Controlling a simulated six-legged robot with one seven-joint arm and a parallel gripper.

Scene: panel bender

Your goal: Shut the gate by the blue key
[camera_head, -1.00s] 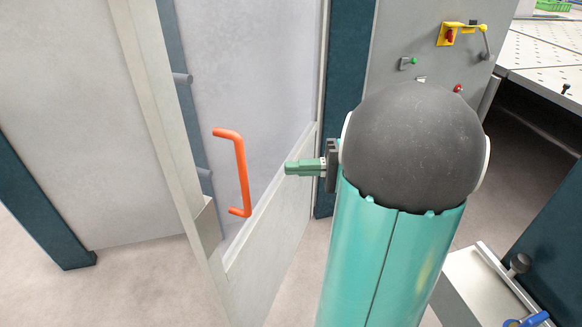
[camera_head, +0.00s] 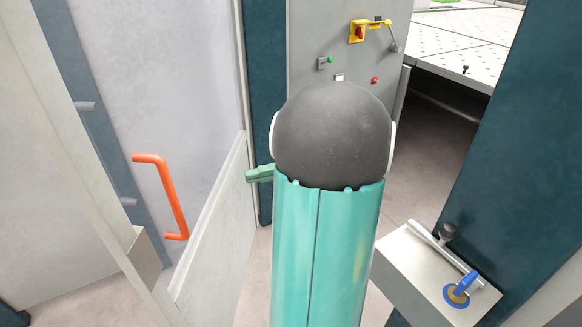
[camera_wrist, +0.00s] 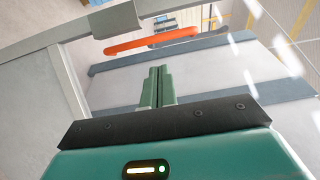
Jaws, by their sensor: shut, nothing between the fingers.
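The gate (camera_head: 215,235) is a pale framed panel with a clear pane and an orange handle (camera_head: 169,198). It stands at an angle at the left of the head view. The orange handle also shows in the wrist view (camera_wrist: 138,43), beyond my fingertips. The blue key (camera_head: 461,287) sits on a round brass-coloured base on a grey box at the lower right. My gripper (camera_head: 252,175) is shut and empty, right of the handle and apart from it. In the wrist view its green fingers (camera_wrist: 157,75) are together. My arm hides part of the gate's surroundings.
A grey control panel (camera_head: 310,30) with a yellow-and-red switch (camera_head: 361,31) stands behind my arm. A grey box (camera_head: 425,275) with a bar and black knob is at the lower right. A dark teal post (camera_head: 500,165) rises beside it. A perforated white table (camera_head: 465,40) is at the back right.

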